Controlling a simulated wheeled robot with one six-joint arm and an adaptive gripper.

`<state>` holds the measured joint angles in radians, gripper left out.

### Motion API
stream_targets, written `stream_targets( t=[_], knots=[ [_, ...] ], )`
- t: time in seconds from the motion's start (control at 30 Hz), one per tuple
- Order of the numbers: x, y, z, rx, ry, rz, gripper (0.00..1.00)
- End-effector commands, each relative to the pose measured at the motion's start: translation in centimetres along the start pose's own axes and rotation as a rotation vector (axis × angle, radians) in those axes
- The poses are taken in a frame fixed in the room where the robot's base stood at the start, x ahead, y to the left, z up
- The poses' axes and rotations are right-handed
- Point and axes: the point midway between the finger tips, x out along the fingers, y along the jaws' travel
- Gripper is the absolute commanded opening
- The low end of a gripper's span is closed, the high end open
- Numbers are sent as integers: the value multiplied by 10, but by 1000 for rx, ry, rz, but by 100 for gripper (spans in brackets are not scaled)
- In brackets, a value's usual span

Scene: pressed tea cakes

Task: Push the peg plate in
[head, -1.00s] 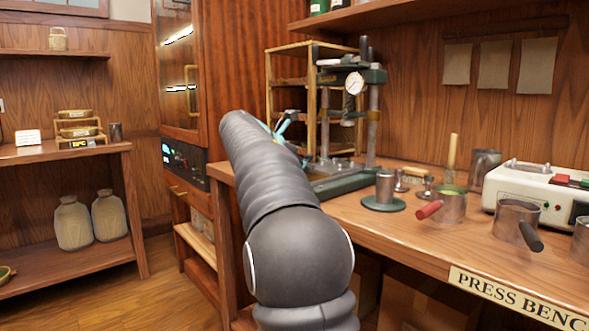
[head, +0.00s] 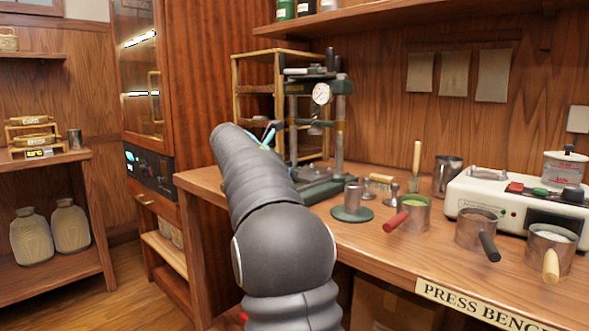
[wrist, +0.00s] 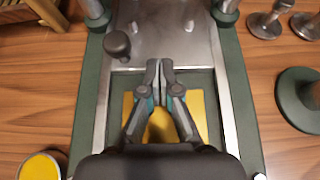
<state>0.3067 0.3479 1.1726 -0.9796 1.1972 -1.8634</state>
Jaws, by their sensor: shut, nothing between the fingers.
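The peg plate (wrist: 150,38), a steel plate with a dark knob-topped peg (wrist: 117,45) near its front left corner, lies between the rails of the green press base (wrist: 85,110) in the wrist view. My gripper (wrist: 160,66) is shut and empty, its tips over the plate's near edge; I cannot tell if they touch it. Below my fingers a yellow brass surface (wrist: 198,112) shows in the bed, partly hidden by them. In the head view the press (head: 340,125) with its dial stands on the bench, its base partly hidden by my arm.
A green-based metal cylinder (head: 352,203) and small metal stampers stand right of the press. Several handled pots and a white heater (head: 478,195) stand further right on the bench (head: 385,245). In the wrist view a yellow-topped cup (wrist: 40,166) is at the lower left.

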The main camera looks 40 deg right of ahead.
Motion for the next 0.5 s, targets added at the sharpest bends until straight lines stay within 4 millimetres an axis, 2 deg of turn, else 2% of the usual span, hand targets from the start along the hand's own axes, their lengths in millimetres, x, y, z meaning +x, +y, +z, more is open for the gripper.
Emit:
stream_targets(
  t=[0.33,0.5],
  knots=[
    [0,0,-1,0,1,-1,0],
    [-12,0,-7,1,1,-1,0]
  ],
)
